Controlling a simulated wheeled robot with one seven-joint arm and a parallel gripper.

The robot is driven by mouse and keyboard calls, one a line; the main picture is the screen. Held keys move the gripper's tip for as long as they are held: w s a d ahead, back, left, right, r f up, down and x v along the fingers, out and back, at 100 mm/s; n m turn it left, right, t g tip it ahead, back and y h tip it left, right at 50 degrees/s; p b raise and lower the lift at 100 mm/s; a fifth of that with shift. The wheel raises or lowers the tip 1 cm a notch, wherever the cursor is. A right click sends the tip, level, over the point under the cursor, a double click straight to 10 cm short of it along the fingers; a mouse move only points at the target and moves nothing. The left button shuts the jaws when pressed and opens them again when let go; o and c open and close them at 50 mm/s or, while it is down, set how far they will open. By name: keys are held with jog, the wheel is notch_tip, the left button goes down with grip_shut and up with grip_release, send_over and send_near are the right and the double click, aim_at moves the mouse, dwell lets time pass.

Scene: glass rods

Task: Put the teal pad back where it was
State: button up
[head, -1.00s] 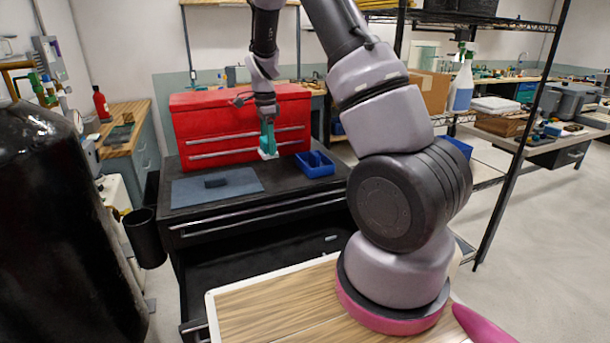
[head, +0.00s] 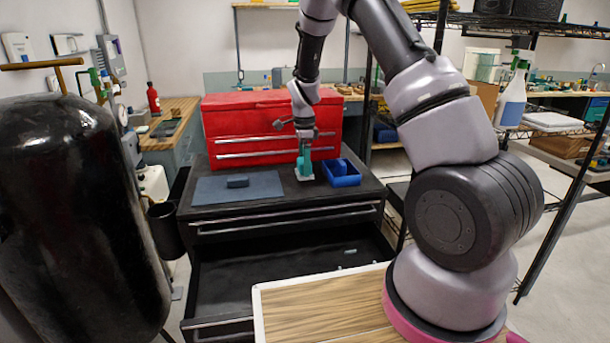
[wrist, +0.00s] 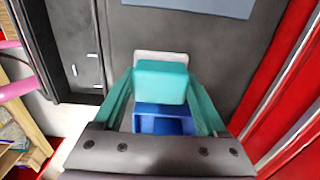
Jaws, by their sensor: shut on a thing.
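My gripper (head: 304,165) has teal fingers and is shut on the teal pad (wrist: 160,80), which has a white underside. In the head view, the pad's white lower part (head: 304,177) is low over the black cabinet top (head: 275,205), just left of the blue bin (head: 342,174). I cannot tell whether it touches the top. In the wrist view, the blue bin (wrist: 165,123) shows between the fingers, behind the pad.
A red toolbox (head: 270,128) stands behind the gripper. An open drawer (head: 290,265) juts out below. A black tank (head: 70,210) stands at left.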

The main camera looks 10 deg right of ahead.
jog(key=shift+f, duration=1.75)
jog(key=shift+f, duration=0.15)
jog(key=o, duration=1.4)
notch_tip(320, 180, up, 12)
jog(key=shift+r, duration=0.2)
jog(key=s+d+r+n+t+y, duration=0.1)
jog(key=s+d+r+n+t, duration=0.15)
jog(key=s+r, duration=0.5)
jog(key=s+d+r+n+t+y, duration=0.1)
jog(key=s+r+n, duration=0.25)
jog(key=r, duration=0.65)
jog(key=shift+s+d+r+n+t, duration=0.5)
jog(key=shift+s+r+n, duration=0.7)
jog(key=shift+s, duration=2.15)
jog(key=shift+s+d+r+n+t, duration=0.25)
jog(key=shift+s+r+n+t, duration=0.9)
jog(key=shift+s, duration=2.25)
jog(key=shift+s+d+r+n+t, duration=0.3)
jog(key=shift+s+r+n, duration=0.95)
jog(key=shift+s, duration=2.1)
